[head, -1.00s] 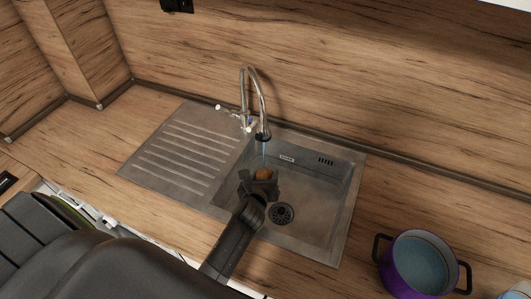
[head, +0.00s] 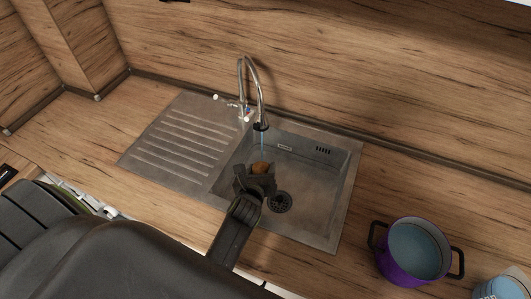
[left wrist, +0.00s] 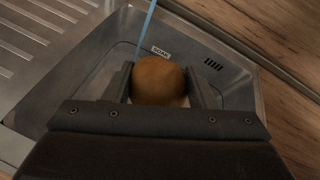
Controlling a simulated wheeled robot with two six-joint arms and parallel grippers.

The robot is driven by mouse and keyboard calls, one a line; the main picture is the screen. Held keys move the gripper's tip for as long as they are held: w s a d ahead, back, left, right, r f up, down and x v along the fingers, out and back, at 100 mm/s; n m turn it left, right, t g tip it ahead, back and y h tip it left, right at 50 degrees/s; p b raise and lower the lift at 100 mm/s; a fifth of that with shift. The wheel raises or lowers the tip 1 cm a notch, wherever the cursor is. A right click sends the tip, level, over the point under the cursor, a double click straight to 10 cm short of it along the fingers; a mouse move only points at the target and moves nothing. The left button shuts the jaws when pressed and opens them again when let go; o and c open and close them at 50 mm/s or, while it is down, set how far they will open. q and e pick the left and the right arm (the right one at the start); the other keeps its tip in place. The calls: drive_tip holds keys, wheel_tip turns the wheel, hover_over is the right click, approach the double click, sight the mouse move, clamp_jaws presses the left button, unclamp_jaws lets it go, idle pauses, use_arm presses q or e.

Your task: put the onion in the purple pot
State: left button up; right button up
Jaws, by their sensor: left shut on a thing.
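A brown onion (head: 260,167) is between the fingers of my left gripper (head: 256,173), over the left part of the sink basin. In the left wrist view the onion (left wrist: 158,80) fills the space between the two fingers of the left gripper (left wrist: 161,84), which is shut on it. The purple pot (head: 408,266) stands on the counter to the right of the sink, with two dark handles and a blue-grey inside. It is open at the top. My right gripper is not in view.
The metal sink (head: 335,205) has a ribbed drainboard (head: 180,150) on its left. A curved tap (head: 241,85) stands behind the basin, with a thin blue stream falling close to the onion.

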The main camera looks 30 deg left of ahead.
use_arm(q)
drive_tip(key=w+r+b, duration=0.6)
drive_tip(key=r+b, duration=0.2)
drive_tip(key=r, duration=0.2)
drive_tip(key=s+d+r+m+h+b, duration=0.1)
drive_tip(key=s+d+r+b, duration=0.1)
drive_tip(key=r, duration=0.3)
drive_tip(key=s+d+r+m+h+b, duration=0.1)
drive_tip(key=s+r+h+b, duration=0.1)
drive_tip(key=r+b, duration=0.2)
drive_tip(key=shift+s+d+r+m, duration=0.25)
drive_tip(key=shift+d+r+m, duration=0.1)
drive_tip(key=shift+d+m, duration=0.05)
